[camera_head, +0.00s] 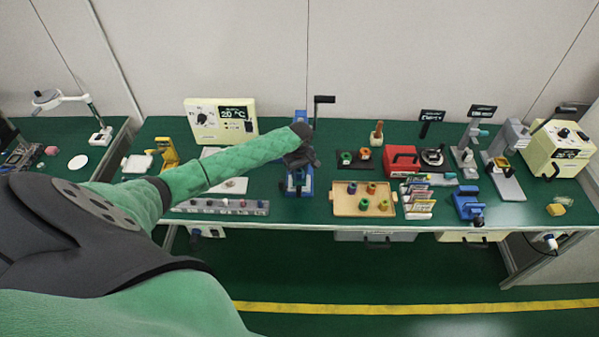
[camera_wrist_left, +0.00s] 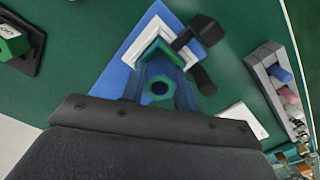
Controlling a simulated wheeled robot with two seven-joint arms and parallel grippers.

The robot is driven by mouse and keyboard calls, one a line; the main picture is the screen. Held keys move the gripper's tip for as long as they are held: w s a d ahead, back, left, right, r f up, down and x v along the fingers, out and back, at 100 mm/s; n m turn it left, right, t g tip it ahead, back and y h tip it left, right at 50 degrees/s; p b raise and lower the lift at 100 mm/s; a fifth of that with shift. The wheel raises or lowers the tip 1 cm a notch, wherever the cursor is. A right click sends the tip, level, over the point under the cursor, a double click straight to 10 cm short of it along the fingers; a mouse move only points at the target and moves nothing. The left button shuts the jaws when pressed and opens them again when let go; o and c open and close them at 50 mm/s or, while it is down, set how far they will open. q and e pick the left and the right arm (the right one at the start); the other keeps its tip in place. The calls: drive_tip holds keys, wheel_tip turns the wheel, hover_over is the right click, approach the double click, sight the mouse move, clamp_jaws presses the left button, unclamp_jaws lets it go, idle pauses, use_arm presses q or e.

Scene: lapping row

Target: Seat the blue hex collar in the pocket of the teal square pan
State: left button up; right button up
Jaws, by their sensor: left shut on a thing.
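My left gripper (camera_head: 302,160) hangs over the blue stand (camera_head: 299,186) at the middle of the bench. Close by is a square, teal-and-white edge that looks like the teal square pan (camera_wrist_left: 151,48), on the blue base. I cannot tell whether collar and pan touch. The pan is hidden in the head view. My right gripper is out of view.
A black handle (camera_wrist_left: 205,32) rises close beside the blue base. A grey rack (camera_head: 220,207) with small parts lies to the left. A wooden tray (camera_head: 345,208) and a black plate (camera_head: 373,165), both with collars, stand to the right.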

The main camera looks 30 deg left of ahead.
use_arm(q)
drive_tip(key=shift+f, duration=0.55)
drive_tip(key=o, duration=1.1)
drive_tip(key=shift+c, duration=0.2)
